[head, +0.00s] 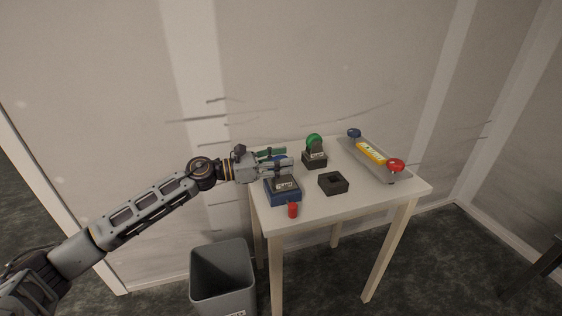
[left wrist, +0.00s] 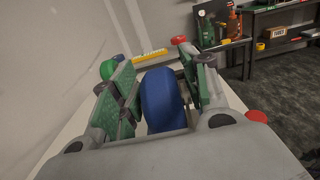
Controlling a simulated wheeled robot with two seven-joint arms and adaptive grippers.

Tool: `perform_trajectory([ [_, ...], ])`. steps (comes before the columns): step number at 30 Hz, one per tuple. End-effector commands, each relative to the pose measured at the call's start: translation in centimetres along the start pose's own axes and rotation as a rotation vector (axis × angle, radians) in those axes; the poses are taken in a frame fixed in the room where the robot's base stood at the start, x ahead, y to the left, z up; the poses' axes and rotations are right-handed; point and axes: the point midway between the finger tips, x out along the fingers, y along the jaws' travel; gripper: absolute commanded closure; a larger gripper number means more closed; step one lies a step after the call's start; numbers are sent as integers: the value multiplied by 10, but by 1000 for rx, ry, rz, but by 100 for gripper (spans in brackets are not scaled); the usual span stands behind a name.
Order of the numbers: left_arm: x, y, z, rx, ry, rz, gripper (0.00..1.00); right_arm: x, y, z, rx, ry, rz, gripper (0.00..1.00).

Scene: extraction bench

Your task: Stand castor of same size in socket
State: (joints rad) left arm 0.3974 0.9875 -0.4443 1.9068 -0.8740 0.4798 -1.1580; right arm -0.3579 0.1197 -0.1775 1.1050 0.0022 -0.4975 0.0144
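A castor with a blue wheel (left wrist: 161,100) stands between the fingers of my left gripper (head: 275,160) in the left wrist view. The fingers (left wrist: 163,88) have green pads and sit on either side of the wheel, seemingly a little apart from it. Below the gripper in the head view is a dark labelled block (head: 286,185) on a blue base (head: 286,198); the gripper hides its top. A black block with an empty square socket (head: 333,183) lies to the right. A green-wheeled castor (head: 314,142) stands upright in another dark labelled block (head: 315,160). My right gripper is not in view.
A small red cylinder (head: 293,210) stands at the front edge. A grey bin (head: 222,278) stands on the floor.

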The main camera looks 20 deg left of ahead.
Motion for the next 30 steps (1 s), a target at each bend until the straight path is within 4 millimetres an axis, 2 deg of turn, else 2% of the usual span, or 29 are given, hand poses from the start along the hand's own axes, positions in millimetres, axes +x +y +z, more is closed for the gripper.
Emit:
perform_trajectory([
  [17,-4,0,-1,-2,2,0,47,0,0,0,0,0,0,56],
  [30,-28,0,-2,-1,2,0,47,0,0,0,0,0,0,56],
])
